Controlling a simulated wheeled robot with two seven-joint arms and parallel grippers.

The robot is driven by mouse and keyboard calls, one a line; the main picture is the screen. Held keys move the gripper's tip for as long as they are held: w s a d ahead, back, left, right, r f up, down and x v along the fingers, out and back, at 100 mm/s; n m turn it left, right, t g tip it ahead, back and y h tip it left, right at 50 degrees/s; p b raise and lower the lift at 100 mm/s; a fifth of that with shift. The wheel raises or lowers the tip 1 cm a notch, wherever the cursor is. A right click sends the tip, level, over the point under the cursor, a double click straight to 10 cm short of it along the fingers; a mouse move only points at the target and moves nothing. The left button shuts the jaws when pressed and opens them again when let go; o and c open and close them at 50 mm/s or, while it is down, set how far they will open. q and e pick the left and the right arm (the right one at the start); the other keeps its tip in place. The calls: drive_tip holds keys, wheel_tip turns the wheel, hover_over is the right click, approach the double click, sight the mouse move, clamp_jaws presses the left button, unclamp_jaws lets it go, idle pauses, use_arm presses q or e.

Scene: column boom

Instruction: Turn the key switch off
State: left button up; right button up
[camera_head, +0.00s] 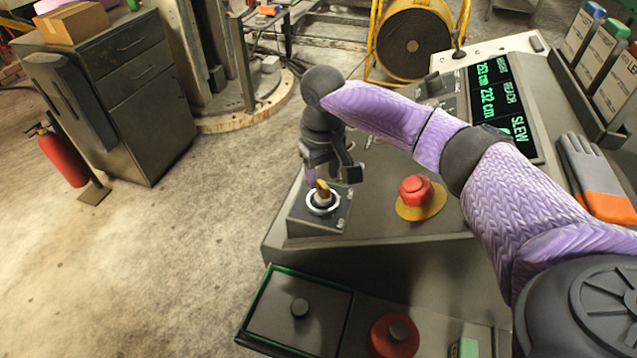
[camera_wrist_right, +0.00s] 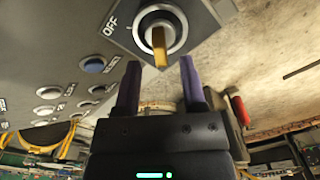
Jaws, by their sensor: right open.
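The key switch (camera_head: 322,201) sits on a grey block at the near left corner of the sloped console. It has a silver ring and a brass-coloured key. In the right wrist view the key (camera_wrist_right: 159,47) points toward my gripper, and an "OFF" label lies to the left of the ring. My right gripper (camera_head: 326,180) is just above the key in the head view. In the right wrist view its two purple fingers (camera_wrist_right: 158,72) are apart, one to each side of the key's end, with gaps visible. Whether they touch it, I cannot tell. My left gripper is not in view.
A red mushroom button (camera_head: 415,189) on a yellow disc is right of the switch. A display (camera_head: 500,105) and orange-grey gloves (camera_head: 592,178) lie further right. A lower panel with a red knob (camera_head: 395,335) is in front.

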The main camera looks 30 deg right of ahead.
sight(321, 182)
wheel_tip(321, 182, down, 3)
drive_tip(key=shift+f, duration=0.1)
clamp_jaws()
idle(0.3)
